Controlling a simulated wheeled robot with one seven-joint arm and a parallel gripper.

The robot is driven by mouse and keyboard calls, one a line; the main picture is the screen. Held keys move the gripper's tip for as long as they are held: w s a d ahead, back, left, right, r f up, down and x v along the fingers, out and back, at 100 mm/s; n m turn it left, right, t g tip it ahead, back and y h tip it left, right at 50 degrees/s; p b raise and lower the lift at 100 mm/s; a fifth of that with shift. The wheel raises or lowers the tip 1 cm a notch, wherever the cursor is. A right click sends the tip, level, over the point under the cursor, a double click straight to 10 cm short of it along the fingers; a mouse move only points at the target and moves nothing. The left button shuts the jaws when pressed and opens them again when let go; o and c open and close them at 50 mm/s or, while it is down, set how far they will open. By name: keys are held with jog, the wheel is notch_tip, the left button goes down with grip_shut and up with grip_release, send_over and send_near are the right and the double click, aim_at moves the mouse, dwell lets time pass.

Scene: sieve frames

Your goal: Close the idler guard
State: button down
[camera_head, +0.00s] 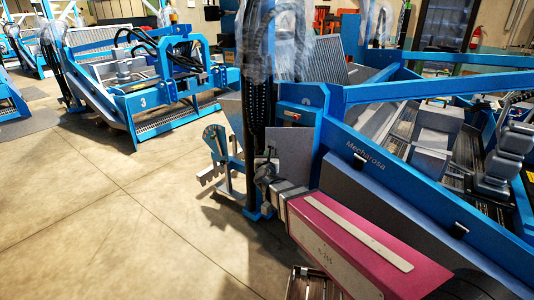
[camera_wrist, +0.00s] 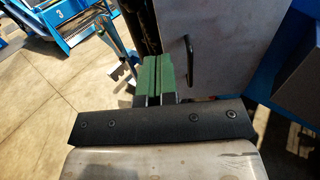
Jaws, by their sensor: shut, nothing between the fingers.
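The likely idler guard is a flat grey metal panel (camera_head: 290,148) beside the blue machine's front post. In the wrist view the grey panel (camera_wrist: 225,55) fills the upper middle and carries a dark vertical bar handle (camera_wrist: 189,60) near its left edge. My gripper (camera_wrist: 165,62) is shut and empty, its green-padded fingers together just left of the handle. I cannot tell whether they touch the handle or panel. In the head view my gripper (camera_head: 265,172) is small and dark at the panel's lower left. The panel's hinge and exact angle are unclear.
The blue frame of the machine (camera_head: 370,165) runs along the right. A blue bracket with a quarter-round plate (camera_head: 216,142) stands left of my gripper. A second blue machine (camera_head: 150,95) is farther back. The concrete floor (camera_head: 90,210) at left is clear.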

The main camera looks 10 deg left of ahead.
aim_at(267, 139)
jog(key=x, duration=1.3)
jog(key=shift+f, duration=0.1)
jog(key=shift+w+a+h, duration=0.2)
jog(key=shift+w+h, duration=0.1)
jog(key=shift+w, duration=0.15)
jog(key=w+m+h, duration=0.3)
jog(key=w+h, duration=0.1)
jog(key=w, duration=0.6)
jog(key=shift+w+a, duration=0.2)
jog(key=shift+a, duration=0.1)
jog(key=shift+s, duration=0.15)
